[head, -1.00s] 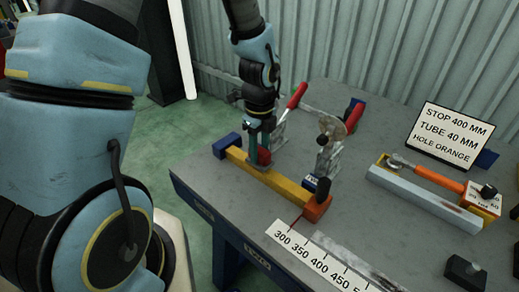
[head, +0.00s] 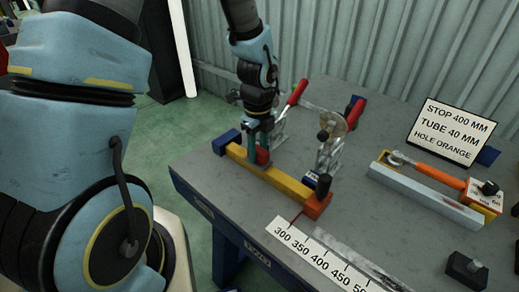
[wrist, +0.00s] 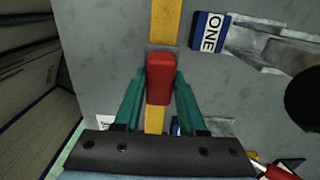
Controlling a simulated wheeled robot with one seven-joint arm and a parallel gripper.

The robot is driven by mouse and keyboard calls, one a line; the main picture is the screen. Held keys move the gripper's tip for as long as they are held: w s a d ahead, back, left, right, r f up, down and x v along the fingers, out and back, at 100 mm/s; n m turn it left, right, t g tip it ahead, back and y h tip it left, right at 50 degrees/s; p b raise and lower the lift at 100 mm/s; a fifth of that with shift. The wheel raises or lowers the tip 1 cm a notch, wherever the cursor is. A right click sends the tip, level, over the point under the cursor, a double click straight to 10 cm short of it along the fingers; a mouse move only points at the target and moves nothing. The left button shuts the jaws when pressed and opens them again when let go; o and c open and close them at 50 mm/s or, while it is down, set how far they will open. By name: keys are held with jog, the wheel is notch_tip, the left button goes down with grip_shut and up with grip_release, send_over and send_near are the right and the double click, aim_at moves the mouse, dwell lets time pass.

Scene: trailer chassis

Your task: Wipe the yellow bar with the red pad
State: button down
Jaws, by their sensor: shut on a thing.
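The yellow bar (head: 285,181) lies along the left part of the grey bench, between a blue end block (head: 226,143) and an orange end block (head: 317,204). My gripper (head: 261,150) points down over the bar, towards its blue end. It is shut on the red pad (head: 263,157). In the wrist view the red pad (wrist: 160,78) sits between the teal fingers, over the yellow bar (wrist: 165,22), which shows beyond and behind it. The pad is at the bar's top; whether it touches cannot be told.
Toggle clamps with red handles (head: 297,92) stand close behind the bar. A ruler strip (head: 315,258) lies in front. A sign (head: 452,132) and a grey tube (head: 425,195) with an orange tool are at right. The bench's left edge is near the bar.

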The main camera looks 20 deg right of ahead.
jog(key=shift+w+a+r+p, duration=0.1)
jog(key=shift+w+a+p, duration=0.2)
jog(key=shift+w, duration=0.25)
jog(key=shift+w+a+r+p, duration=0.1)
jog(key=shift+w+a+p, duration=0.2)
jog(key=shift+w, duration=0.2)
jog(key=shift+w+a+f+p, duration=0.1)
jog(key=shift+w+a+p, duration=0.4)
jog(key=shift+w, duration=0.45)
jog(key=shift+w+a+f+p, duration=0.1)
jog(key=shift+w+a+p, duration=0.15)
jog(key=shift+w+a, duration=0.5)
jog(key=shift+w+a+r+p, duration=0.1)
jog(key=shift+w+a+p, duration=0.15)
jog(key=shift+w, duration=0.3)
jog(key=shift+w+a+f+p, duration=0.1)
jog(key=shift+w+a+p, duration=0.1)
jog(key=shift+w+p, duration=0.3)
jog(key=shift+w+a+r+p, duration=0.1)
jog(key=shift+w+a+p, duration=0.1)
jog(key=shift+w, duration=0.45)
jog(key=shift+w+r, duration=0.1)
jog(key=shift+r, duration=0.05)
